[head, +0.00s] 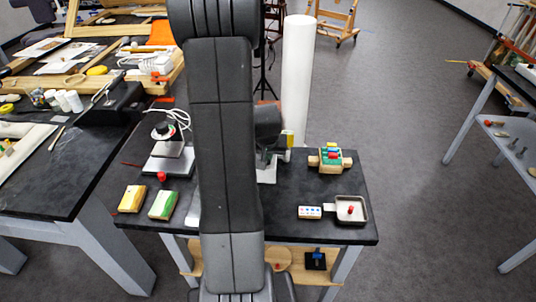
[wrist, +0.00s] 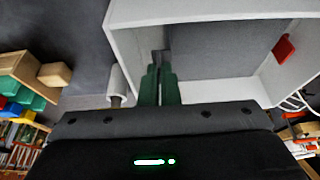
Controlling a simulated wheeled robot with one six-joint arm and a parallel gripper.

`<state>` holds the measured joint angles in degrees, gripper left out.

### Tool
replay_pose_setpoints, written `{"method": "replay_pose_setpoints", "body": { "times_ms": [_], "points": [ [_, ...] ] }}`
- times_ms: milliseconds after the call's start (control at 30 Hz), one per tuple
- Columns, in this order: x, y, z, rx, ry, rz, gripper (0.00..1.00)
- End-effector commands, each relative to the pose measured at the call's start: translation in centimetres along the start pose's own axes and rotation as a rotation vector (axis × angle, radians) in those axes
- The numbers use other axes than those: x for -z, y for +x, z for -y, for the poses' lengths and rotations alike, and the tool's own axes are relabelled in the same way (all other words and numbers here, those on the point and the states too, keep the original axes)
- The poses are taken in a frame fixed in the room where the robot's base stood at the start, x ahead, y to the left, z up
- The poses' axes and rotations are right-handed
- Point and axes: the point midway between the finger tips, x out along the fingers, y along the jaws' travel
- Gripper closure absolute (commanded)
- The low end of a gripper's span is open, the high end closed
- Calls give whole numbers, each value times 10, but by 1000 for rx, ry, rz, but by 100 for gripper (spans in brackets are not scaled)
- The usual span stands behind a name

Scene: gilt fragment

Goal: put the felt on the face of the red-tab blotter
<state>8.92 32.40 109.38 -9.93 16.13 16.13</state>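My gripper (wrist: 160,72) shows two dark green fingers pressed close together in the wrist view. A small dark grey patch shows at their tips; I cannot tell whether it is something held. The fingertips overlap the near edge of a light grey frame (wrist: 128,12) around a darker grey panel (wrist: 215,45). A red tab (wrist: 283,48) sits on the frame's right side. I cannot confirm that this is the blotter. In the head view my arm hides most of this spot, and I cannot make out the felt for certain.
On the black table stand a yellow-topped block (head: 132,198), a green-topped block (head: 162,205), a dial device (head: 165,152) with a white cord, a wooden rack (head: 330,158), a dotted white box (head: 310,212) and a shallow tray (head: 361,222). A tall white roll (head: 298,75) rises behind.

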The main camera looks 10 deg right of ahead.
Motion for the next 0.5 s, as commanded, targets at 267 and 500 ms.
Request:
{"method": "replay_pose_setpoints", "body": {
  "times_ms": [267, 500],
  "points": [
    [-1, 2, 0, 0, 0, 0, 100],
    [-2, 5, 0, 0, 0, 0, 100]
  ]
}}
